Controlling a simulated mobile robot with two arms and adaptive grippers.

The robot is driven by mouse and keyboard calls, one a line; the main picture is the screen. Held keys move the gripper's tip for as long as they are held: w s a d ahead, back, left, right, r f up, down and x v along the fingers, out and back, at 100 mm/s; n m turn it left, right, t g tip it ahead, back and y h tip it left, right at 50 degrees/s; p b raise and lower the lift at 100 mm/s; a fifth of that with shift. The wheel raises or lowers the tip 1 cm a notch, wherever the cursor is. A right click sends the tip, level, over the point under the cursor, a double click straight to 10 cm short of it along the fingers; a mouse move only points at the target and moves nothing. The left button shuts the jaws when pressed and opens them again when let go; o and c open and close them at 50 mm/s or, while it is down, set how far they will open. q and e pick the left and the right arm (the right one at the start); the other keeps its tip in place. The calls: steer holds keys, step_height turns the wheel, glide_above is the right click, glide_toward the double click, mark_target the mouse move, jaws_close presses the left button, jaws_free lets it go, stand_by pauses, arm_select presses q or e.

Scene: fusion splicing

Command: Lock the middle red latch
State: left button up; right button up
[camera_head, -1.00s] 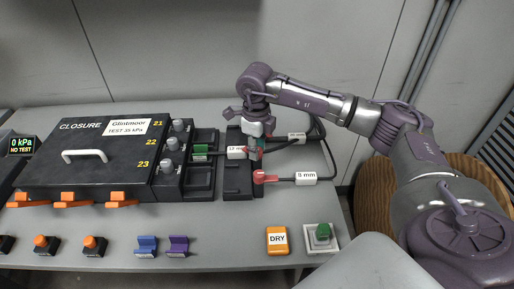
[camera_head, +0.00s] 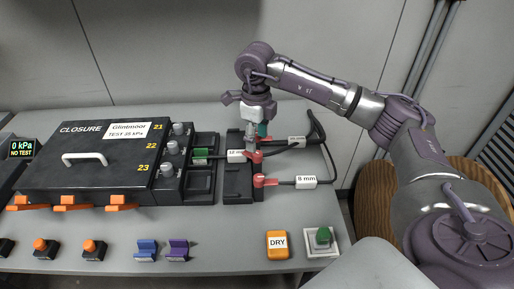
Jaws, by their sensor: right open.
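Red latches sit on the dark cable holder (camera_head: 238,182) right of the black closure box. The middle red latch (camera_head: 257,156) shows just below my right gripper (camera_head: 251,143), beside the cable with the middle white label. Whether it is locked cannot be told. The front red latch (camera_head: 263,181) lies by the cable labelled 9 mm (camera_head: 305,182). The farthest latch is mostly hidden by the gripper. My right gripper is open, pointing down, with its fingers close above the middle latch; contact cannot be told. My left gripper is not in view.
The closure box (camera_head: 95,165) has orange latches along its front and grey knobs at its right. An orange DRY block (camera_head: 277,244) and a green button (camera_head: 323,236) stand at the front right. Cables loop right of the holder. The table between holder and DRY block is clear.

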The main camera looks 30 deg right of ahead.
mark_target(256, 154)
step_height(256, 154, up, 7)
steer(key=shift+f, duration=0.2)
steer(key=shift+s+a+f, duration=0.1)
steer(key=shift+a, duration=0.05)
stand_by(0.4)
